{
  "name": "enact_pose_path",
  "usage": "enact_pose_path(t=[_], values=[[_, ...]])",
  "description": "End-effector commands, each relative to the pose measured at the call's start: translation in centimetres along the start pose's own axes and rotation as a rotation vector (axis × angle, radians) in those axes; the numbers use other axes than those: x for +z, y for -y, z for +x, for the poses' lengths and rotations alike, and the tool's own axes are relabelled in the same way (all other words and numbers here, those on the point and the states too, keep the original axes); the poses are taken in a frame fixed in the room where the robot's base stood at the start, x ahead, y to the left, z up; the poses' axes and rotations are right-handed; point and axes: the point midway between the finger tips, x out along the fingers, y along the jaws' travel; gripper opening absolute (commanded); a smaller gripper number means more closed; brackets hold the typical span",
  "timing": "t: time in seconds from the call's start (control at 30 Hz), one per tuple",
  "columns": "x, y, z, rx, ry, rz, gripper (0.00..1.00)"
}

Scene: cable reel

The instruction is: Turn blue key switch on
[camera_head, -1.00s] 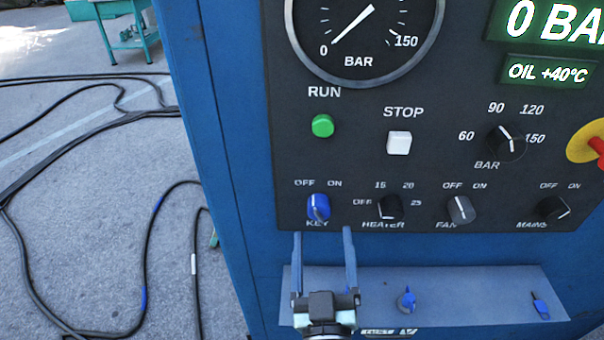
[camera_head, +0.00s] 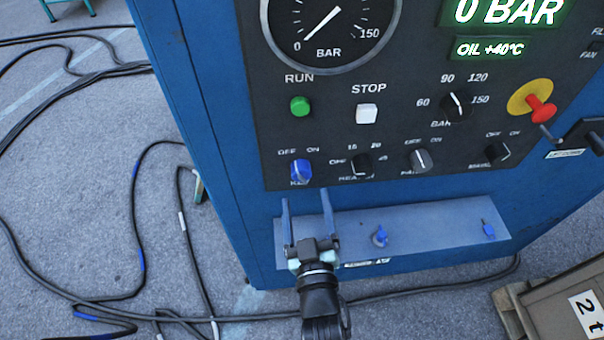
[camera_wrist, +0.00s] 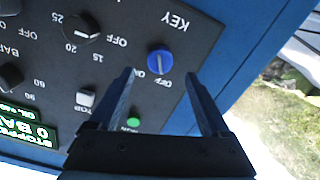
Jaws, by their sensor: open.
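The blue key switch (camera_head: 301,171) is a round blue knob with a pale mark, at the lower left of the dark control panel, under the OFF and ON labels. It also shows in the wrist view (camera_wrist: 160,61), beyond and between my fingertips. My gripper (camera_head: 306,196) is open and empty, its two long fingers pointing up just below the switch in the head view. In the wrist view my gripper (camera_wrist: 159,75) has its fingers spread to either side of the switch's line, with no visible contact. The exact gap to the knob cannot be told.
A grey ledge (camera_head: 430,222) with two small blue keys (camera_head: 380,236) (camera_head: 489,230) juts out below the panel. The heater knob (camera_head: 362,165), green RUN button (camera_head: 300,106) and white STOP button (camera_head: 367,113) are near. Cables (camera_head: 140,210) lie on the floor; a crate (camera_head: 550,305) stands lower right.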

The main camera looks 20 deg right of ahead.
Motion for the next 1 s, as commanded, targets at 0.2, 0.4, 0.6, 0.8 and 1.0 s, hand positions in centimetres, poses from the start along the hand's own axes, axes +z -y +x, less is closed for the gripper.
enact_pose_path(t=[0.2,0.4,0.6,0.8,1.0], values=[[-0.3,0.0,3.8,-0.001,0.0,0.001,0.81],[-0.2,-0.1,5.8,0.001,0.0,0.001,0.81],[-0.1,0.0,6.5,0.0,0.001,0.002,0.81],[0.0,0.0,6.6,0.0,0.001,0.002,0.81],[0.0,0.0,6.6,0.0,0.001,0.001,0.56]])
